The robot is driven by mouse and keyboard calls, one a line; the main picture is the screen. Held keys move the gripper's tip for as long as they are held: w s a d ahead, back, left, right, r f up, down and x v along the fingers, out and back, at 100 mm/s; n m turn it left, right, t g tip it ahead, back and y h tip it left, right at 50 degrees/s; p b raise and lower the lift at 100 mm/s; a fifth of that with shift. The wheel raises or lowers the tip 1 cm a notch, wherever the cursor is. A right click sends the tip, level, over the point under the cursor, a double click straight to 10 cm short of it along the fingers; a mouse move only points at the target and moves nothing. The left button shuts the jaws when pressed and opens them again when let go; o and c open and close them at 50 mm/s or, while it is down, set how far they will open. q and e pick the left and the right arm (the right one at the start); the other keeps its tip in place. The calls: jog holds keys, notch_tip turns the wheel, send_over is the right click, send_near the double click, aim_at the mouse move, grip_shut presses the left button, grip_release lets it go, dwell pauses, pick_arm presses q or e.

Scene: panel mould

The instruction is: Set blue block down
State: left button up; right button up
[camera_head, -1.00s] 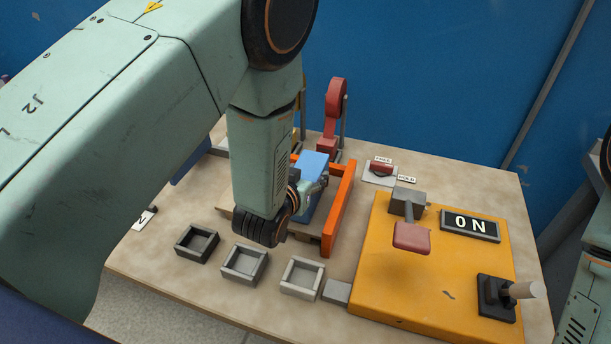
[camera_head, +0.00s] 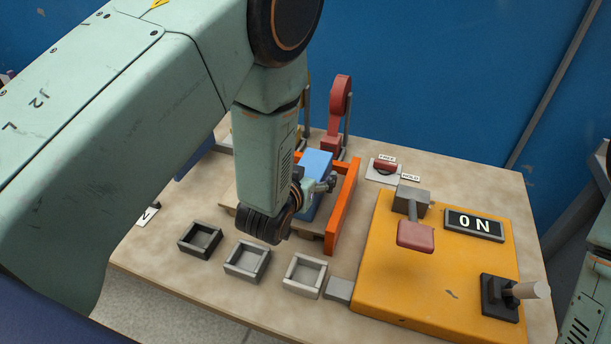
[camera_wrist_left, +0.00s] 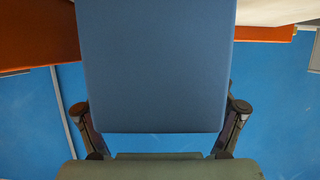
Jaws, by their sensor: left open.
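The blue block (camera_head: 317,162) stands inside the orange frame (camera_head: 346,205) on the table, partly hidden behind my left arm. My left gripper (camera_head: 323,185) is at the block, with its jaws partly covered by my own wrist. In the left wrist view the blue block (camera_wrist_left: 155,65) fills the middle, between the two open fingers. A narrow gap shows beside it at each finger. Whether the block's underside rests on the surface is hidden. My right gripper is out of view; only part of that arm shows at the right edge.
Three small open trays, black (camera_head: 200,240), dark grey (camera_head: 247,262) and light grey (camera_head: 305,276), line the front. A yellow panel (camera_head: 385,300) with a red-ended lever (camera_head: 415,236), an ON sign (camera_head: 473,225) and a joystick (camera_head: 500,295) stands at right. A red upright part (camera_head: 340,105) stands behind.

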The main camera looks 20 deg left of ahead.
pick_arm(q)
jog(key=p+v, duration=0.6)
jog(key=v, duration=0.6)
jog(key=shift+d+p, duration=0.2)
jog(key=shift+p, duration=0.2)
jog(key=shift+r, duration=0.1)
jog(key=shift+w, duration=0.1)
